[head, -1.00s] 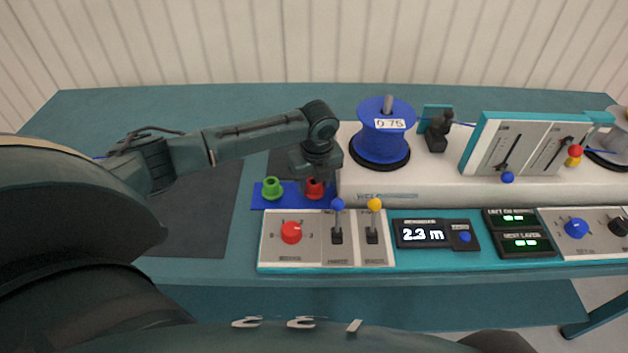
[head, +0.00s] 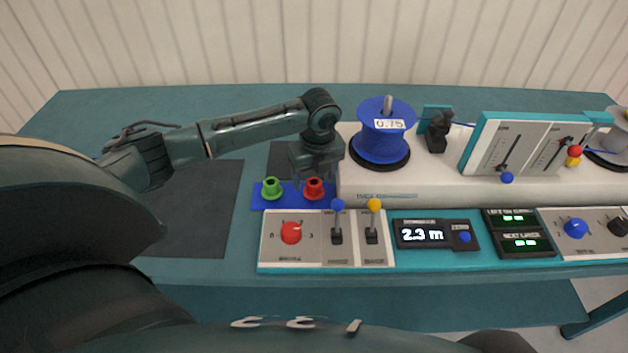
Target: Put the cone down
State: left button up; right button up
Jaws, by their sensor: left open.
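A red cone (head: 313,189) stands upright on a blue mat (head: 293,203), beside a green cone (head: 271,188) to its left. My left gripper (head: 315,176) is open just above and behind the red cone, pointing down. The fingers are small and dark here, and I cannot tell whether they still touch the cone's top. My right gripper is not in view.
A blue reel (head: 382,135) marked 0.75 stands on the white machine base (head: 440,178) to the right. In front of the mat is a control panel with a red knob (head: 291,232), a blue-tipped lever (head: 337,222) and a yellow-tipped lever (head: 373,222).

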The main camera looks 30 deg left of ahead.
aim_at(316, 187)
pick_arm(q)
notch_tip(316, 187, up, 9)
jog(key=shift+s+d+r, duration=0.15)
jog(key=shift+s+d, duration=0.2)
jog(key=shift+d, duration=0.1)
dwell(0.3)
